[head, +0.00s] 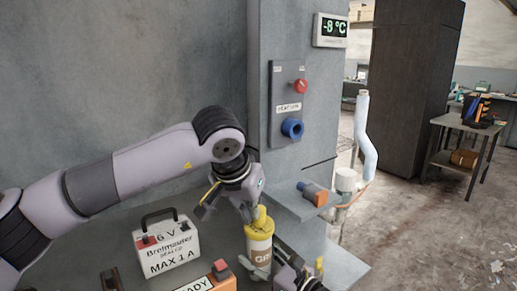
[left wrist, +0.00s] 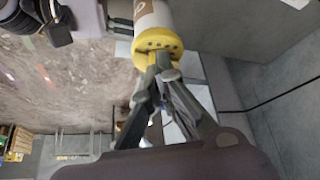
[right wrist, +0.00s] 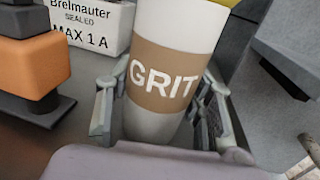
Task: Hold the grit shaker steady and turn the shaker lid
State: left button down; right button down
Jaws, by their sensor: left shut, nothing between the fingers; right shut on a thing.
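The grit shaker (head: 259,247) stands upright at the front of the bench, white with a brown band reading GRIT in the right wrist view (right wrist: 165,75). Its yellow lid (head: 261,224) has small holes and a raised tab, clearest in the left wrist view (left wrist: 155,42). My right gripper (right wrist: 160,105) is shut on the shaker body, one finger on each side. My left gripper (head: 250,214) points down at the lid from above. Its fingers (left wrist: 160,78) are shut with nothing between them, their tips close by the tab. Whether they touch it I cannot tell.
A white 6 V battery box (head: 166,250) stands left of the shaker. A small shelf (head: 300,205) juts out to the right.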

pick_arm(q)
jog(key=shift+s+d+f, duration=0.1)
jog(key=shift+d, duration=0.2)
pick_arm(e)
jog(key=shift+s+a, duration=0.1)
pick_arm(q)
jog(key=shift+s, duration=0.15)
jog(key=shift+s+a, duration=0.1)
jog(key=shift+s, duration=0.1)
notch_tip(320, 180, up, 6)
dwell(0.6)
jog(key=shift+a, duration=0.15)
jog(key=shift+a+f, duration=0.2)
jog(key=shift+f, duration=2.75)
jog(key=shift+w+d, duration=0.2)
jog(key=shift+w, duration=0.25)
